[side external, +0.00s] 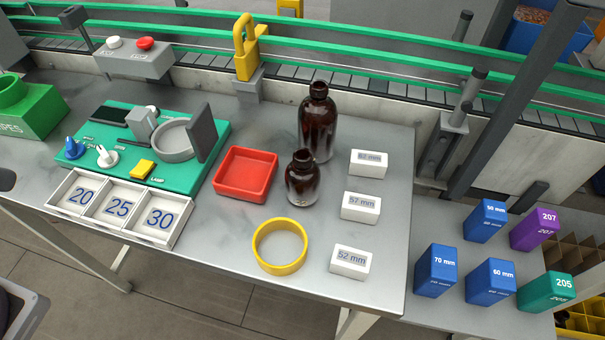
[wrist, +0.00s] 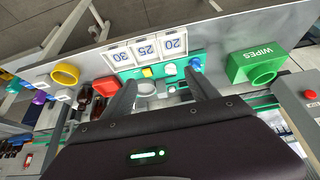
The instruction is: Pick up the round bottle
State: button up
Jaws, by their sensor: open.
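Two dark amber glass bottles with open necks stand upright on the metal table in the side external view. The taller bottle (side external: 318,125) stands behind the smaller, squat bottle (side external: 301,182), which looks the rounder of the two. In the wrist view dark bottle shapes (wrist: 84,128) show small at the left, partly hidden. My gripper (wrist: 160,77) is open, with its two fingers apart and nothing seen between them. It is over the side with the green panel, away from the bottles. The gripper is not in the side external view.
A red tray (side external: 245,174) is left of the bottles and a yellow ring (side external: 280,246) lies in front. White labelled blocks (side external: 360,207) stand to the right. A green panel (side external: 205,158) with fixtures and a numbered bin (side external: 122,207) is at left. A conveyor (side external: 385,82) runs behind.

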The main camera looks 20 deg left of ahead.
aim_at(294, 166)
jog(key=w+m+t, duration=0.2)
jog(key=w+m, duration=0.1)
jog(key=w, duration=0.8)
jog(key=w+d+f+m+t+h, duration=0.1)
jog(key=w+d+f+m+h, duration=0.3)
jog(key=w+d, duration=0.65)
jog(key=s+d+f+m+g+h, duration=0.1)
jog(key=d+f+m+h, duration=0.1)
jog(key=d, duration=0.4)
jog(key=s+d+f+m+g+h, duration=0.1)
jog(key=d+f+m+h, duration=0.1)
jog(key=d, duration=0.4)
jog(key=s+d+f+m+g+h, duration=0.1)
jog(key=d+f+m+h, duration=0.1)
jog(key=d, duration=0.4)
jog(key=shift+s+d+f+g+h, duration=0.1)
jog(key=shift+d+f+g+h, duration=0.1)
jog(key=shift+f+h, duration=0.3)
jog(key=shift+s+d+f+g+h, duration=0.1)
jog(key=shift+d+f+h, duration=0.05)
jog(key=shift+f+h, duration=0.3)
jog(key=shift+m, duration=0.3)
jog(key=x, duration=0.7)
jog(key=shift+w+r, duration=0.1)
jog(key=shift+w, duration=0.05)
jog(key=c, duration=1.5)
